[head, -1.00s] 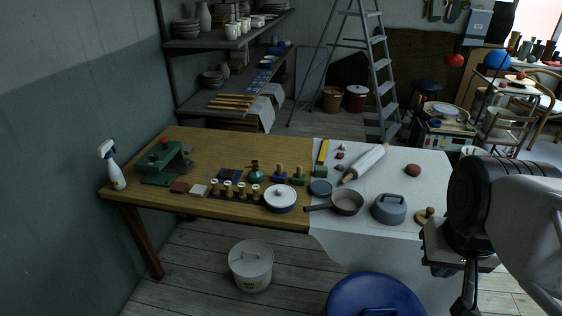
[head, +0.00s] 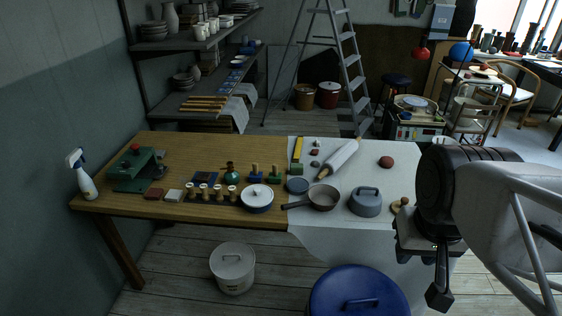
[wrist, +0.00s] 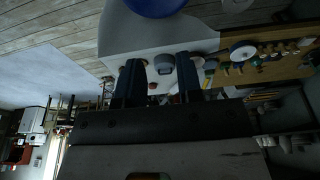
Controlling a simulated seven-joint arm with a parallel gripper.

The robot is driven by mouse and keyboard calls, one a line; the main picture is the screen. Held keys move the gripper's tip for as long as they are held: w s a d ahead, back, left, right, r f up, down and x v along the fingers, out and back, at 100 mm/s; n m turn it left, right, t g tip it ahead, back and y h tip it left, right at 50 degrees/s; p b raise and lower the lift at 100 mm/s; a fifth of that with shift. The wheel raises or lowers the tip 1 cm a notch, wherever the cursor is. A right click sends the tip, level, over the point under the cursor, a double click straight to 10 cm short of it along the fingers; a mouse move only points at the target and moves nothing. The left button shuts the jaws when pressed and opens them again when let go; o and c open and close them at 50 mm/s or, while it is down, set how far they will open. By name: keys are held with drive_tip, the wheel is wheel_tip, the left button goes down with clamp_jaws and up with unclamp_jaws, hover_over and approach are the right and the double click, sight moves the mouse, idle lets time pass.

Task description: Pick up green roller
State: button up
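A small green tool with an upright wooden handle, which looks like the green roller (head: 274,175), stands on the wooden table (head: 200,148) near the white cloth's left edge. A similar blue tool (head: 254,173) stands just left of it. My gripper (head: 438,290) is at the right of the head view, in front of the table and well away from the green roller. In the wrist view, my gripper's two dark fingers (wrist: 160,76) are apart with nothing held between them.
A rolling pin (head: 338,160) and a grey lidded pot (head: 366,202) lie to the right. A blue bin (head: 335,295) stands on the floor.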

drive_tip(key=o, duration=0.4)
drive_tip(key=shift+w, duration=0.1)
